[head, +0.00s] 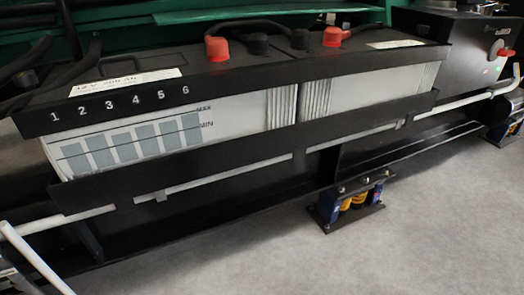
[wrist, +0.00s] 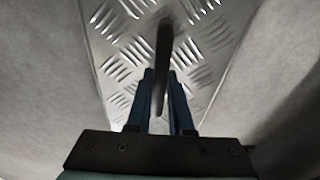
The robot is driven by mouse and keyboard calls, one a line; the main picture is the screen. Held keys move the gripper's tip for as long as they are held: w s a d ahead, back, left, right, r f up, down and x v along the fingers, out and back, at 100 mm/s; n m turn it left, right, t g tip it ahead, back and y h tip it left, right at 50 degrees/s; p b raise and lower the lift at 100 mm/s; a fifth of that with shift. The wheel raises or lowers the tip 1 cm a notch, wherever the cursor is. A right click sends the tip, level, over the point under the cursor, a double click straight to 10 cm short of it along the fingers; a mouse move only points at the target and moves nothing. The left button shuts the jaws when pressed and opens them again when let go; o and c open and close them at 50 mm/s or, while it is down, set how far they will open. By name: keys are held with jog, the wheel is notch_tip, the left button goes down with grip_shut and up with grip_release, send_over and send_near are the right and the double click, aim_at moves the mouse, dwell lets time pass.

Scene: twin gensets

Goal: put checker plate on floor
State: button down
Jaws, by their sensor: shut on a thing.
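The checker plate (wrist: 205,45) is a silver metal sheet with raised diamond bars, seen in the wrist view from the top edge down to my gripper. A dark upright bar, which looks like a handle or edge on the plate, runs down its middle. My gripper (wrist: 160,90) has two dark blue fingers shut on this dark bar. Grey floor (wrist: 50,70) shows on both sides of the plate. I cannot tell whether the plate touches the floor. Neither the plate nor my gripper shows in the head view.
In the head view, a black battery rack (head: 240,165) holds two batteries with red terminal caps (head: 217,48). A spring mount (head: 352,201) stands under the black frame rail. A white pipe (head: 35,258) slants at lower left. Grey floor (head: 430,240) is clear at lower right.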

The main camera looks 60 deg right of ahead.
jog(key=c, duration=1.3)
grip_release()
jog(key=shift+f, duration=0.1)
jog(key=o, duration=0.5)
notch_tip(320, 180, up, 12)
jog(key=a+p, duration=0.1)
jog(key=p, duration=0.7)
jog(key=shift+w, duration=0.4)
jog(key=shift+a, duration=0.1)
